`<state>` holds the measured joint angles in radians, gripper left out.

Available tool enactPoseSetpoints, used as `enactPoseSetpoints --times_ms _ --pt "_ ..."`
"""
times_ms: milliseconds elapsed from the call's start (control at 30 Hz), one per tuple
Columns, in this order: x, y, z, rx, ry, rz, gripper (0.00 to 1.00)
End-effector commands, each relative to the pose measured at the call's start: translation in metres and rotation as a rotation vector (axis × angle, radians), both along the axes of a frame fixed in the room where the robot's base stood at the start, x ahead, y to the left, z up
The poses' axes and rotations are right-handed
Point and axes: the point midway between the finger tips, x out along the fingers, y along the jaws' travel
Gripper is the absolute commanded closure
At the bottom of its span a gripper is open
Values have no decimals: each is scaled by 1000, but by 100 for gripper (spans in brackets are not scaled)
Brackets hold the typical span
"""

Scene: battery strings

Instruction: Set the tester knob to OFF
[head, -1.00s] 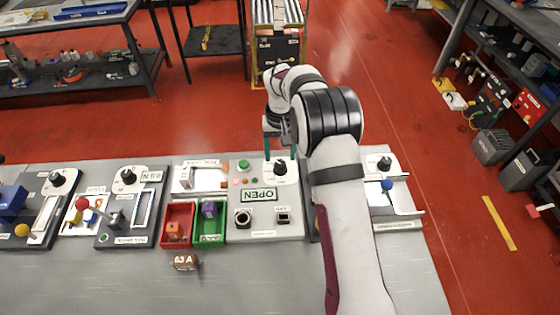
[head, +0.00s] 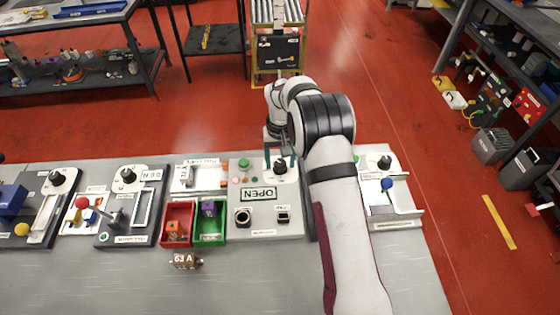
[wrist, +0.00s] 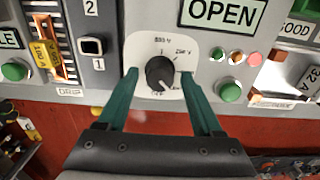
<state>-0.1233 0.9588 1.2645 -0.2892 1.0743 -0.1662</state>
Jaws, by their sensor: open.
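The tester knob (wrist: 160,73) is a black dial on a white round-cornered plate (wrist: 142,45) with printed settings around it. In the head view the knob (head: 280,168) sits at the top right of the grey tester panel (head: 264,220). My gripper (wrist: 159,75) is open, its two teal fingers on either side of the knob with a gap on each side. In the head view my gripper (head: 281,154) is right at the knob. A light mark shows at the knob's lower right; the small labels there are hard to read.
An OPEN sign (head: 258,194) and a green button (head: 243,164) are on the same panel. Red (head: 177,242) and green (head: 209,239) bins stand left of it. A brown 63 A block (head: 184,260) lies on the grey table in front, where there is free room.

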Motion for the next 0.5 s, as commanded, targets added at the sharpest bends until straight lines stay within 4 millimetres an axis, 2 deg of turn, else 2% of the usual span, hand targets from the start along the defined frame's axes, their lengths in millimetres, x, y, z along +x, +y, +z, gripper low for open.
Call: enactPoseSetpoints --times_ms 67,400,433,500 --pt "0 0 0 0 0 0 34" --pt "0 0 0 0 0 0 96" --pt "0 0 0 0 0 0 100" --pt "0 0 0 0 0 -14 100"
